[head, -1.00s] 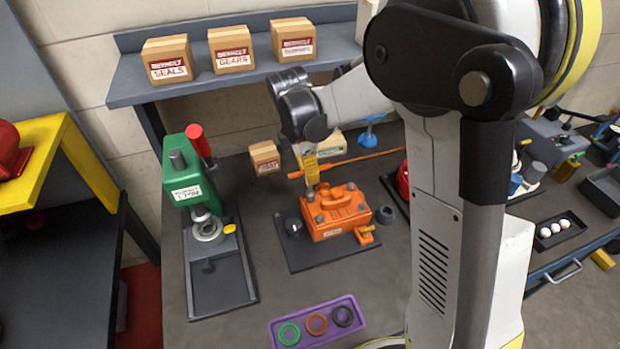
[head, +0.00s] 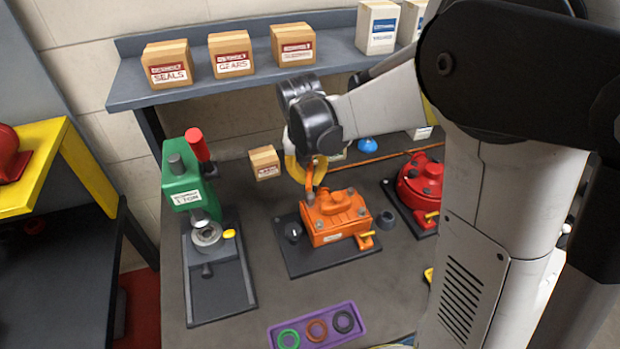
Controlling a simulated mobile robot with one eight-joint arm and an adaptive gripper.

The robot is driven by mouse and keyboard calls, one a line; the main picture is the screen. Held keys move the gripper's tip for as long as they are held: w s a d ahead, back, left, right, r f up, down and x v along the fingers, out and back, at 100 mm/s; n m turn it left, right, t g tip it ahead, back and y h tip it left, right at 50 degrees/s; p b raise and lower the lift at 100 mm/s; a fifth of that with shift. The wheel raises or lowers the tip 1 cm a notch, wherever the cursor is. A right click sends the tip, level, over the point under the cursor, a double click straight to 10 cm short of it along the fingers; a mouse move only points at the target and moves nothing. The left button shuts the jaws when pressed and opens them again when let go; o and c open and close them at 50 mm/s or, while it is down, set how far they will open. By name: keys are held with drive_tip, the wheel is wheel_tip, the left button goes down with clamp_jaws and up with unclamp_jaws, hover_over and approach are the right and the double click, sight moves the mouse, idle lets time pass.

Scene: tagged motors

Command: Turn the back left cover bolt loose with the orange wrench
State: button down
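The orange motor (head: 335,220) sits on a dark base plate (head: 301,262) in the middle of the bench, with bolts at its top corners. My gripper (head: 308,178) is above its back left corner, pointing down. It seems shut on the orange wrench (head: 309,188), a short orange piece that reaches down from the fingers to the back left cover bolt. That bolt is mostly hidden, and I cannot tell how the wrench head sits on it. The fingers are small and partly covered by my wrist.
A green press (head: 188,185) stands left and a red motor (head: 421,185) right. A purple tray (head: 300,342) with rings lies in front. A small box (head: 264,161) and a thin orange rod (head: 395,154) are behind. Labelled boxes (head: 230,54) line the shelf.

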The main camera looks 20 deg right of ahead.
drive_tip(key=shift+w+r, duration=0.1)
drive_tip(key=shift+r, duration=0.35)
drive_tip(key=shift+r, duration=0.15)
wheel_tip(320, 180, up, 5)
drive_tip(key=p, duration=0.3)
drive_tip(key=shift+p, duration=0.4)
